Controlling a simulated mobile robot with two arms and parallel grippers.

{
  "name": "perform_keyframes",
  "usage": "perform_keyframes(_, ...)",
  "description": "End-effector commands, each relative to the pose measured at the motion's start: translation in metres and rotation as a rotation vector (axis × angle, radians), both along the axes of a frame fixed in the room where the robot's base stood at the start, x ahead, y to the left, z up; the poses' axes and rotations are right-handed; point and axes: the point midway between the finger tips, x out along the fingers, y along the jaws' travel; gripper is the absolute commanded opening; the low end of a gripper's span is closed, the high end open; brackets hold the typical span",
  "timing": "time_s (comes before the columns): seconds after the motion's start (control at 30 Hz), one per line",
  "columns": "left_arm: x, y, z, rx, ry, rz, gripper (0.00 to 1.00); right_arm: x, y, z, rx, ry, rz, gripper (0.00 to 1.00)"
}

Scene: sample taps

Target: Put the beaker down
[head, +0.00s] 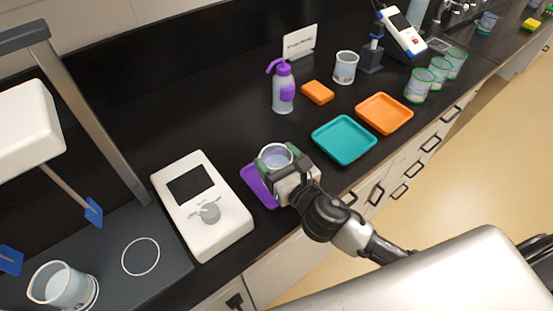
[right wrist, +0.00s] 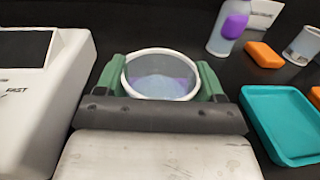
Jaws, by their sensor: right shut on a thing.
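The beaker (head: 277,153) is clear with a pale rim and stands upright between the green fingers of my right gripper (head: 277,160). The gripper is shut on it from the front edge side of the bench. In the right wrist view the beaker (right wrist: 161,74) sits between both fingers (right wrist: 161,82), with purple showing through it. The purple tray (head: 254,184) lies below and to the left of the gripper, partly hidden by it. I cannot tell whether the beaker's base touches the tray or bench. My left gripper is not in view.
A white device with a knob (head: 224,226) stands close on the left. A teal tray (head: 344,140) and an orange tray (head: 384,113) lie to the right. A purple-topped bottle (head: 283,92) stands behind. Another beaker (head: 62,286) stands at lower left. Several green-rimmed beakers stand at upper right.

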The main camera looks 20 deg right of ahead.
Motion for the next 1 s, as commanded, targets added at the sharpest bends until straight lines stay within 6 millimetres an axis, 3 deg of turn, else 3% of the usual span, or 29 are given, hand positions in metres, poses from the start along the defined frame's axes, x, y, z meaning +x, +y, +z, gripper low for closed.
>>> perform_keyframes(0.33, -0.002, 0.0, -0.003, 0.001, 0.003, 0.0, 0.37, 0.0, 0.0, -0.003, 0.001, -0.002, 0.0, 0.4)
perform_keyframes(0.37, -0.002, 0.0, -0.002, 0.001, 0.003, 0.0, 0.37, 0.0, 0.0, -0.003, 0.0, -0.001, 0.0, 0.72)
perform_keyframes(0.5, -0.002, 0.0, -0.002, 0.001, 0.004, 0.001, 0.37, 0.0, 0.0, -0.002, 0.0, -0.001, 0.0, 0.93)
perform_keyframes(0.83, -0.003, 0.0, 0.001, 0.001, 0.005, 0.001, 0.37, 0.0, 0.0, 0.002, 0.0, -0.001, 0.0, 0.94)
perform_keyframes(1.0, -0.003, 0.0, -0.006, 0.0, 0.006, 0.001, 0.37, -0.021, -0.006, -0.002, -0.001, 0.003, 0.0, 0.94)
